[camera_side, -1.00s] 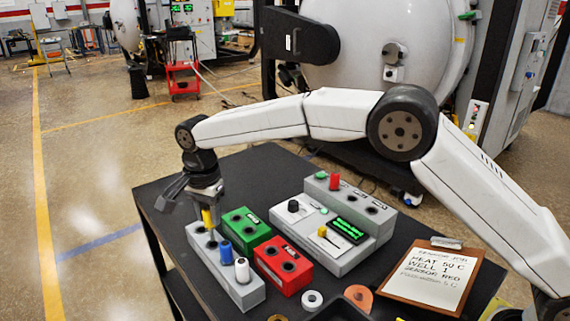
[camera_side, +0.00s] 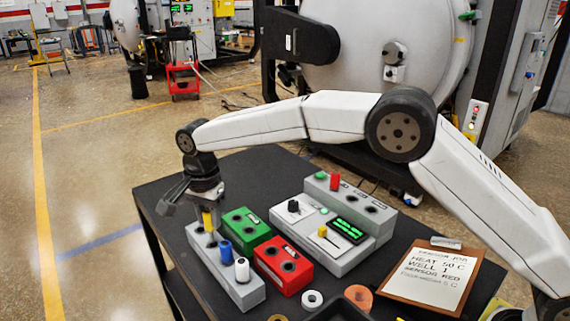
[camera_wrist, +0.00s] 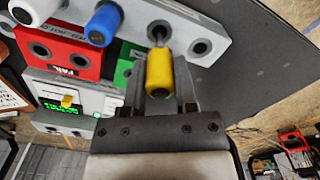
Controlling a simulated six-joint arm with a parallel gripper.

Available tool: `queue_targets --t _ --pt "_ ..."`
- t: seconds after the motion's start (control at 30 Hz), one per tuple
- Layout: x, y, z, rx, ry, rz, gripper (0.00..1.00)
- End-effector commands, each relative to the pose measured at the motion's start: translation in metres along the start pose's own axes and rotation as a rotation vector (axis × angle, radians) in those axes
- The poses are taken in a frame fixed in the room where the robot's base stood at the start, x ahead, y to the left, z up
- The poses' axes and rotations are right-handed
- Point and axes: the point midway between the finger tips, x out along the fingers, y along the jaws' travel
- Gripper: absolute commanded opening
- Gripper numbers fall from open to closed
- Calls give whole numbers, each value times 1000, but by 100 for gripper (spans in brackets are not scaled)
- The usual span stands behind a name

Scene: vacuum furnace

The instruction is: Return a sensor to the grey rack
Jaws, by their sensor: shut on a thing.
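My gripper (camera_side: 207,208) is shut on the yellow sensor (camera_wrist: 159,74), with a finger on each side of it in the wrist view. The yellow sensor (camera_side: 208,222) is upright over the far end of the grey rack (camera_side: 240,288). Its thin metal stem points at a hole of the rack (camera_wrist: 222,42); I cannot tell how deep the tip is. An empty hole lies beside it in the wrist view. The blue sensor (camera_side: 225,252) and the white sensor (camera_side: 242,270) stand in the rack's nearer holes. The blue one (camera_wrist: 103,24) also shows in the wrist view.
A green block (camera_side: 246,229) and a red block (camera_side: 283,266), each with holes, stand right of the rack. A clipboard (camera_side: 436,277) lies at the right. The table's far left is clear.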

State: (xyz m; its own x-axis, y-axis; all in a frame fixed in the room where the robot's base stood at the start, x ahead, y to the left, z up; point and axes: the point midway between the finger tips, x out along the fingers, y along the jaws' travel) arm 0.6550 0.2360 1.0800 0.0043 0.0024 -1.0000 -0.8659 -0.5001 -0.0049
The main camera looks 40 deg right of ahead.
Motion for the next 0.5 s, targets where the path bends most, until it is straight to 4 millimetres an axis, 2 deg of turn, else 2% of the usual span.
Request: queue_targets --t 0.5 --pt "12 0 0 0 0 2 0"
